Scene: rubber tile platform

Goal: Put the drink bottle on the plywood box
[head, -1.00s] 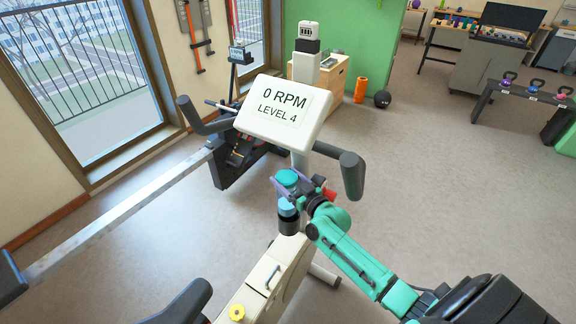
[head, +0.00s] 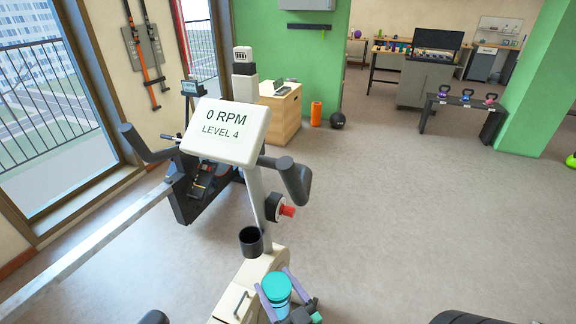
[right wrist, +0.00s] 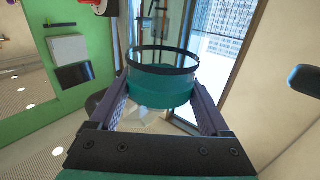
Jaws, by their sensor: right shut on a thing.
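The drink bottle (head: 276,285), with a teal top and a blue body, is held between the fingers of my right gripper (head: 275,299) at the bottom of the head view. My right gripper is shut on it, and the bottle's lower part is partly hidden. In the right wrist view the teal bottle part (right wrist: 162,92) with a dark rim sits between both fingers. The plywood box (head: 283,122) stands on the floor farther back, by the green wall, well away from the gripper. Small objects lie on its top. My left gripper is not in view.
An exercise bike with a display (head: 226,132) and an empty black cup holder (head: 251,241) stands just ahead. Another machine (head: 197,198) is behind it.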

